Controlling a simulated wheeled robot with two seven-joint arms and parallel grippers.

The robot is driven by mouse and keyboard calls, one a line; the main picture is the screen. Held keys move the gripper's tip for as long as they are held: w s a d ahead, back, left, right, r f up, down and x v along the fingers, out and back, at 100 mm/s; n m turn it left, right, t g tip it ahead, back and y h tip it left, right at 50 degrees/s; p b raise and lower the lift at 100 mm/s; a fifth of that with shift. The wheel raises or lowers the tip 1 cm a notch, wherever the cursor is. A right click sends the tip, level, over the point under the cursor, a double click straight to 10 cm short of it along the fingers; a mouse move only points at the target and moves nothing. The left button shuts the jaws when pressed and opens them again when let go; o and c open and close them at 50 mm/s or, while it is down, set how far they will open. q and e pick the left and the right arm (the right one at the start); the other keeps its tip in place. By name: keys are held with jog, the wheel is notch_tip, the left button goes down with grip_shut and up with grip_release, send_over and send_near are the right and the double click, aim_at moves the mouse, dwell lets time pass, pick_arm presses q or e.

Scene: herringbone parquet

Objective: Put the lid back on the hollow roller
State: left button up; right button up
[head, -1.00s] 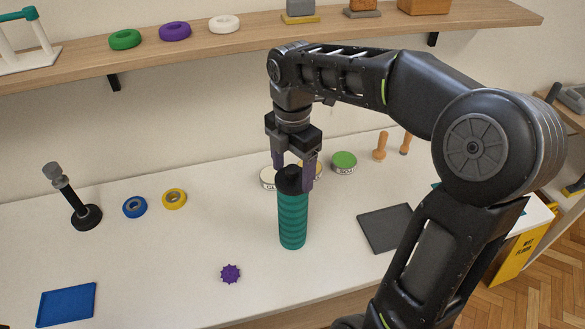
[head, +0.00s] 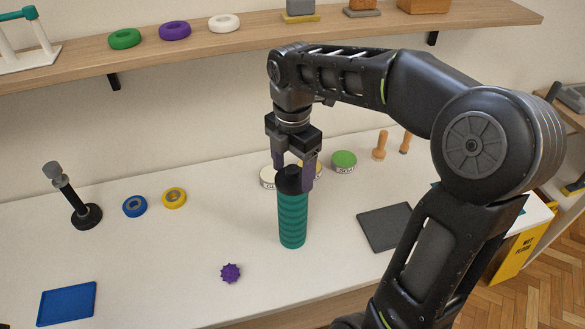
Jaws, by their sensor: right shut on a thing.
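The hollow roller (head: 293,220) is a teal ribbed cylinder standing upright on the white table. A black lid (head: 290,178) is at its top end, between the fingers of my right gripper (head: 293,180). My right gripper points down from above and is shut on the lid. The lid appears to touch the roller's top; whether it is fully seated I cannot tell. My left gripper is not in view.
Several tins, one a green-topped tin (head: 344,160), stand behind the roller. A dark grey tray (head: 385,228) lies to its right, a purple spiky ball (head: 231,273) in front-left. A blue tray (head: 67,303) and tape rolls (head: 174,198) are further left. A shelf (head: 250,45) runs above.

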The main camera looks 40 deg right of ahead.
jog(key=o, duration=1.4)
jog(key=shift+o, duration=0.4)
jog(key=shift+r+p, duration=2)
jog(key=shift+r, duration=1.55)
grip_shut()
